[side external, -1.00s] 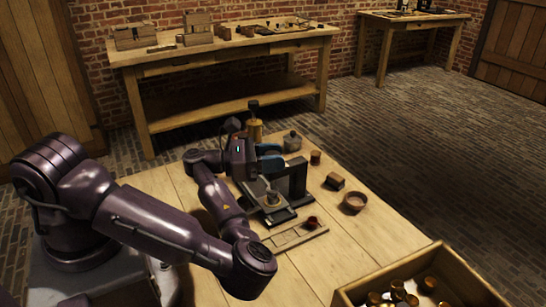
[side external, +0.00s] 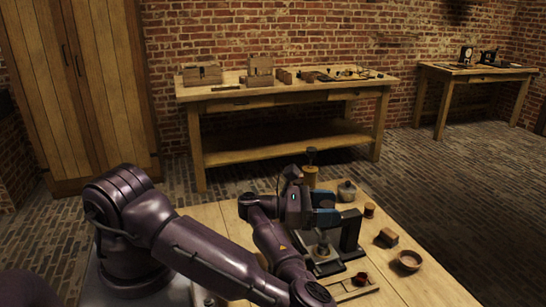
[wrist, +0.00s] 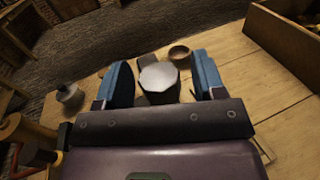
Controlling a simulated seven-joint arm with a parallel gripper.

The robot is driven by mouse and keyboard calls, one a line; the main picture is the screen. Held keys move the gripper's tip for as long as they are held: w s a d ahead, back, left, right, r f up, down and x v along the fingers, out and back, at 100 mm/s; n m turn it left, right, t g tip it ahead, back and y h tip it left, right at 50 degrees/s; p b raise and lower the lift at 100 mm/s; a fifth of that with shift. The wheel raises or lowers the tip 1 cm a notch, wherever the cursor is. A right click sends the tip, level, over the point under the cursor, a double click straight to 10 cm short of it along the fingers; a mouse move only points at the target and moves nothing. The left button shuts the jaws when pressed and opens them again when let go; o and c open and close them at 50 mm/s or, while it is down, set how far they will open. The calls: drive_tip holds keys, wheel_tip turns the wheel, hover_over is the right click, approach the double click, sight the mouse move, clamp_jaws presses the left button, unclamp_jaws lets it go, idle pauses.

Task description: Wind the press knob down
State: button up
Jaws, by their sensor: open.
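The press is a dark upright frame (side external: 350,232) on a dark base, standing on the plank table in the side view. My gripper (side external: 325,209) has blue fingers and is at the top of the press. In the wrist view, the grey, round-topped knob (wrist: 158,78) lies between the two spread fingers of my gripper (wrist: 161,66). Gaps show on both sides of the knob, wider on the right. The knob is hidden by the fingers in the side view.
A slotted wooden strip (side external: 352,294) lies in front. A wooden crate (wrist: 292,38) shows in the wrist view.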

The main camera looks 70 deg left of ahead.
drive_tip(key=shift+n+y, duration=0.5)
drive_tip(key=shift+y, duration=0.1)
